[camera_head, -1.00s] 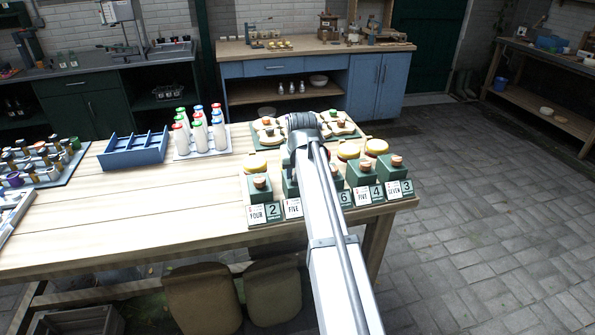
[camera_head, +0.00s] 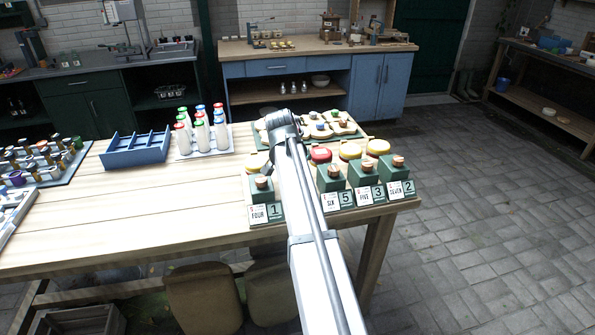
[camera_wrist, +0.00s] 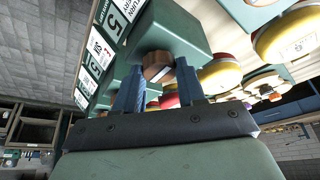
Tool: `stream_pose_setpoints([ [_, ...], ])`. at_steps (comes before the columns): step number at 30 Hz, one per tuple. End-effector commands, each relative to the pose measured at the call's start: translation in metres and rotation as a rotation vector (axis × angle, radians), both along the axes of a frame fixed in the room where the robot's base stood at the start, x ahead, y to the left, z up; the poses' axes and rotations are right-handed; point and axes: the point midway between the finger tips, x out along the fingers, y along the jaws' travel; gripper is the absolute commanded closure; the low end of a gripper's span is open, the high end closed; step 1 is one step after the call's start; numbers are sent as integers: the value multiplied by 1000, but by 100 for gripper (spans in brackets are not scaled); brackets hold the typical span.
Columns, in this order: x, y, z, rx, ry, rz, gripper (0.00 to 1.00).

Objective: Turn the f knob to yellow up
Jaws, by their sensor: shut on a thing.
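Green blocks with copper-coloured knobs stand in a row on the table; one block (camera_head: 330,178) with its knob (camera_head: 334,171) is at the middle right. Behind the row are two-coloured discs: a red-topped disc (camera_head: 320,154) and yellow-topped ones (camera_head: 377,147). In the wrist view my gripper (camera_wrist: 158,75) is shut on the knob (camera_wrist: 157,66) of one green block (camera_wrist: 170,32). The knob has a pale mark. In the head view my own arm hides the gripper and the held knob, so I cannot tell which block it is.
Neighbouring blocks stand close on both sides, with word and number cards in front (camera_head: 265,213). A tray of puzzle-like pieces (camera_head: 342,128) lies behind. A bottle tray (camera_head: 228,153) and blue divided box (camera_head: 137,148) stand left.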

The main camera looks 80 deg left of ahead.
Motion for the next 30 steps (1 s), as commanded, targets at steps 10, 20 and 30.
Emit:
stream_pose_setpoints([
  [10, 0, 0, -1, -2, 1, -25, 91],
  [20, 0, 0, 0, -1, 1, -24, 48],
  [30, 0, 0, 0, -1, 1, -23, 36],
])
